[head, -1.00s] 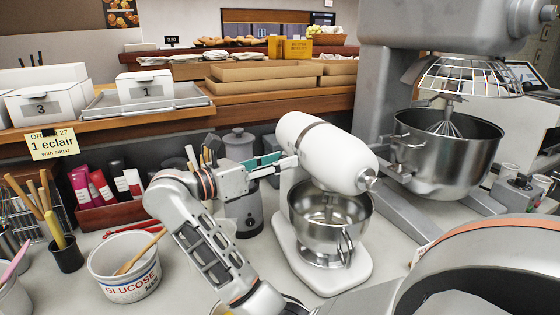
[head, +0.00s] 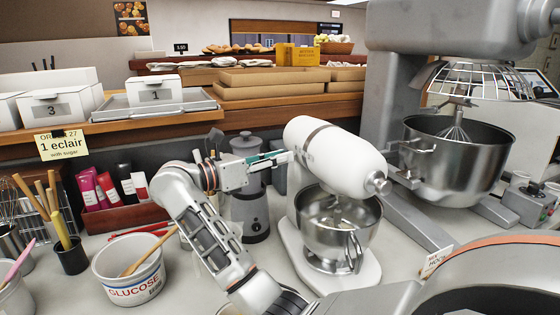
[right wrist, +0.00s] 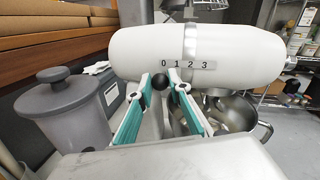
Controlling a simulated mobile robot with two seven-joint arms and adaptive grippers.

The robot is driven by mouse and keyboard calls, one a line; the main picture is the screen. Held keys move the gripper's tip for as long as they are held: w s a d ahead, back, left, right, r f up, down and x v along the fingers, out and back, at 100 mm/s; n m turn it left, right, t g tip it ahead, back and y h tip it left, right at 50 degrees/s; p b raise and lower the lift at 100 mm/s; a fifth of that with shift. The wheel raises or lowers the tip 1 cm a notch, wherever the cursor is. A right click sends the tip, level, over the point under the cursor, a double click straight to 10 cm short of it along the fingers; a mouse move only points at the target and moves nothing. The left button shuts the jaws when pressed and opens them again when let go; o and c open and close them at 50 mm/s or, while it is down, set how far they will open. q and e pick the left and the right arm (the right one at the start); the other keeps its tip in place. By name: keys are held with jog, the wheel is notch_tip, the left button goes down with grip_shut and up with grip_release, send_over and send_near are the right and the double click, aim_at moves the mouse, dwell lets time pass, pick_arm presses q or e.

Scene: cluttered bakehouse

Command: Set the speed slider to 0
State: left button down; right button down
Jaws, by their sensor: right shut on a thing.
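The white stand mixer (head: 335,158) stands on the counter with a steel bowl under its head. In the right wrist view its head (right wrist: 240,52) carries a printed scale (right wrist: 184,64) marked 0, 1, 2, 3. The dark round slider knob (right wrist: 160,82) sits just below the 0 mark. My right gripper (head: 288,157) reaches the side of the mixer head. In the right wrist view its green-padded fingers (right wrist: 160,77) are shut on the knob, one on each side. The knob is hidden in the head view. My left gripper is not in view.
A grey grinder-like canister (head: 250,200) stands close behind my right gripper. A large planetary mixer (head: 450,140) stands to the right. A GLUCOSE tub (head: 128,272) with a wooden spoon and a tray of tubes (head: 122,214) are at the left.

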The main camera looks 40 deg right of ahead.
jog(key=c, duration=2.2)
grip_release()
jog(key=shift+r, duration=0.2)
jog(key=o, duration=0.3)
jog(key=shift+w+d+f, duration=0.1)
jog(key=shift+w, duration=0.1)
jog(key=a, duration=0.5)
jog(key=w+a, duration=0.1)
jog(key=a, duration=0.1)
jog(key=shift+a, duration=0.25)
jog(key=shift+s, duration=0.1)
